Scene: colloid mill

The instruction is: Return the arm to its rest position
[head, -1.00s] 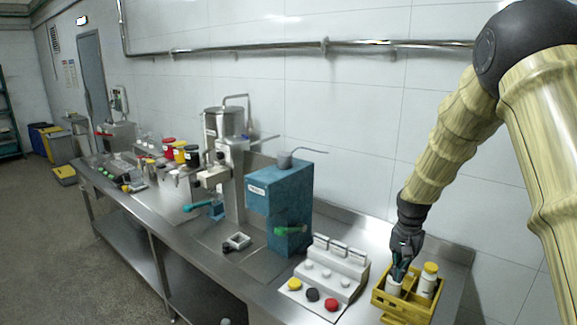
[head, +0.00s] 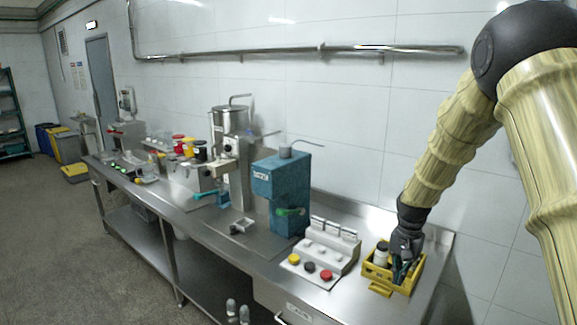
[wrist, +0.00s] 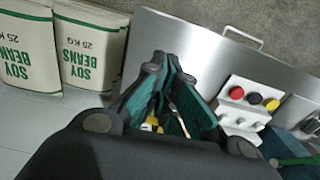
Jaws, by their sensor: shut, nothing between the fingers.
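My gripper (head: 402,268) hangs from the arm at the right of the head view, fingers pointing down at the right side of a yellow crate (head: 378,290). In the head view it overlaps the crate, and I cannot tell whether it touches it. Its teal fingers (wrist: 163,100) fill the middle of the wrist view and are shut with nothing held. A white bottle with a dark top (head: 381,257) stands in the crate, left of the fingers. The arm is bent, its elbow high at the upper right. Part of the crate is hidden behind the gripper.
A white stepped rack (head: 325,252) with yellow, black and red caps stands left of the crate. The blue machine (head: 282,190) and steel mill (head: 231,120) stand farther left on the steel bench. The wrist view shows soy bean bags (wrist: 88,48) beyond the bench.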

